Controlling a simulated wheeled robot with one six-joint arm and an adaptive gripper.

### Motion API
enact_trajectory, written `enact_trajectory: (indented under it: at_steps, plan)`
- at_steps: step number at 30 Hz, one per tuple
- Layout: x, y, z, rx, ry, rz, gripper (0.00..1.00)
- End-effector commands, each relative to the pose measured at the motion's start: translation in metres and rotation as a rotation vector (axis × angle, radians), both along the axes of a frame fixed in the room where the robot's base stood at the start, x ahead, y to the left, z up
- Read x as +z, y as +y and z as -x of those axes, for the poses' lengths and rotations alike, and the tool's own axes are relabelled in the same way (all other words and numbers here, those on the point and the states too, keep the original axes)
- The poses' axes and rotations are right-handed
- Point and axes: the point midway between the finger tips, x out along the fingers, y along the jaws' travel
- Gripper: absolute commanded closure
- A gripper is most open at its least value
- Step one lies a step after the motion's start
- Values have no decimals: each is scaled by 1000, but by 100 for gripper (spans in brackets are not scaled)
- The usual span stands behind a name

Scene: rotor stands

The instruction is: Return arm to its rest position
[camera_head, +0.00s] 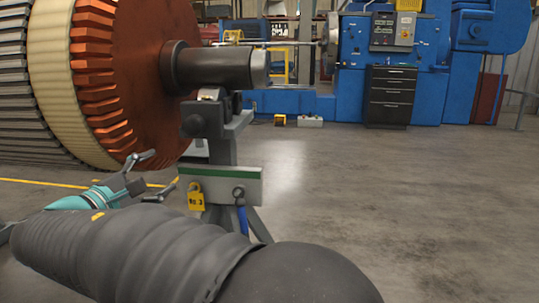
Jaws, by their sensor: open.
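My gripper (152,178) is open and empty, with its two dark fingers spread in front of the lower edge of the rotor. My arm, in a dark ribbed sleeve, fills the bottom left and hides part of the floor and the stand's legs. The big rotor (153,75) has an orange end, a cream band and grey bars. Its dark shaft (215,68) rests on a grey rotor stand (222,153). A yellow padlock-shaped tag (195,195) hangs on the stand's plate (221,186), just right of the gripper; I cannot tell whether they touch.
A large blue machine (347,68) stands at the back, with a black drawer cabinet (389,96) before it. Small yellow and white boxes (309,121) lie on the far floor. The grey concrete floor (400,190) to the right is clear. A yellow line (50,183) runs at left.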

Motion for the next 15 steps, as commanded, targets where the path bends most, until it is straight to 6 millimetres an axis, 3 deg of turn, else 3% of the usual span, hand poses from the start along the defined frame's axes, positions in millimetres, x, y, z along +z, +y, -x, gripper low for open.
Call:
enact_trajectory:
  at_steps: [1,3,6,9,15]
  plan:
    - [-31,-1,1,9,81,-15,28]
    - [-69,-10,8,14,209,-70,28]
    - [-110,-41,19,-18,379,-179,28]
    - [-141,-84,30,-90,527,-319,28]
    - [-177,-176,68,-289,741,-680,28]
